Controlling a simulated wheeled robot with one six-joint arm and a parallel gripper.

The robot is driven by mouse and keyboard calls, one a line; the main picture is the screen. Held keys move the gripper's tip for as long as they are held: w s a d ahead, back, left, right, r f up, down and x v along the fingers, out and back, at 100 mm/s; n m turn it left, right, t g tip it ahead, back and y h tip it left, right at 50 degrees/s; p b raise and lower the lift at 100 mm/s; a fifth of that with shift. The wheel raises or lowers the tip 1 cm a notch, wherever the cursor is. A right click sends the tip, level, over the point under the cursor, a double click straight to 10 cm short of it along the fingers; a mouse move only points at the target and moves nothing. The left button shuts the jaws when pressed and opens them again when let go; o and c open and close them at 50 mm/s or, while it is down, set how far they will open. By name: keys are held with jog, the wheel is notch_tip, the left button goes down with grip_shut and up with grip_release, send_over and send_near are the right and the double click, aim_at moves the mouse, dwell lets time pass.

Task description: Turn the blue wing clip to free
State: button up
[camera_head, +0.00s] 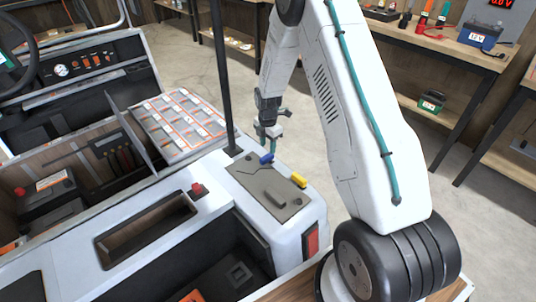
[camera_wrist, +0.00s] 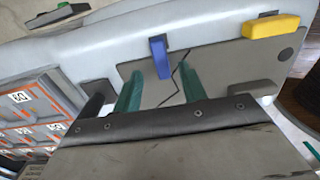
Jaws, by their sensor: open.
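The blue wing clip (camera_head: 266,158) sits at the far edge of a grey plate (camera_head: 262,185) on the cart's white top. In the wrist view, the blue clip (camera_wrist: 160,56) stands across the plate's edge. A yellow clip (camera_head: 299,181) lies on the plate's right edge and also shows in the wrist view (camera_wrist: 271,26). My gripper (camera_head: 270,142) is open just above the blue clip. In the wrist view, the green fingers of my gripper (camera_wrist: 162,75) lie either side of the blue clip's line, with its near end around the fingertips. I see no contact.
A dark upright post (camera_head: 222,75) stands left of my gripper. A tray of labelled compartments (camera_head: 182,118) lies left of the post. A red button (camera_head: 197,188) sits on the white top. Workbenches (camera_head: 440,40) stand at the back right, with clear floor before them.

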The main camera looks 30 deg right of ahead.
aim_at(268, 155)
notch_tip(268, 155, down, 5)
jog(key=shift+f, duration=0.15)
grip_shut()
